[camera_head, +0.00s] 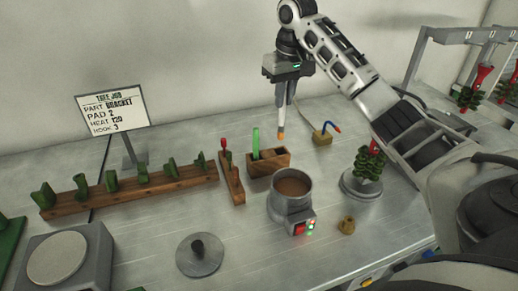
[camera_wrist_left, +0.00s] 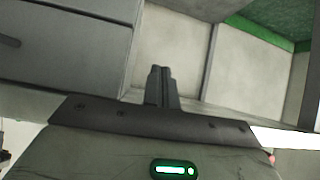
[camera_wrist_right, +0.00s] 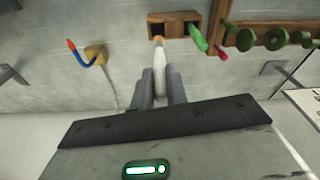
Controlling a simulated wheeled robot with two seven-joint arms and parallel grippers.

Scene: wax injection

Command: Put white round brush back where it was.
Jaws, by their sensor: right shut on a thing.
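The white round brush (camera_wrist_right: 159,68) is a slim white stick with an orange tip. My right gripper (camera_head: 286,103) is shut on it and holds it tip down. In the head view the brush (camera_head: 281,129) hangs above the back right part of a small wooden holder (camera_head: 283,162), apart from it. In the right wrist view the holder (camera_wrist_right: 190,17) has dark openings, and a green tool (camera_wrist_right: 198,39) stands at its other end. My left gripper (camera_wrist_left: 160,85) has its fingers together with nothing visible between them, facing grey panels, and is outside the head view.
A blue tool with an orange tip (camera_head: 329,127) rests in a small tan block behind right. A melting pot (camera_head: 290,205) stands in front. A narrow wooden rack with a red-handled tool (camera_head: 225,157) is left of the holder. A green wax tree (camera_head: 368,165) stands right.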

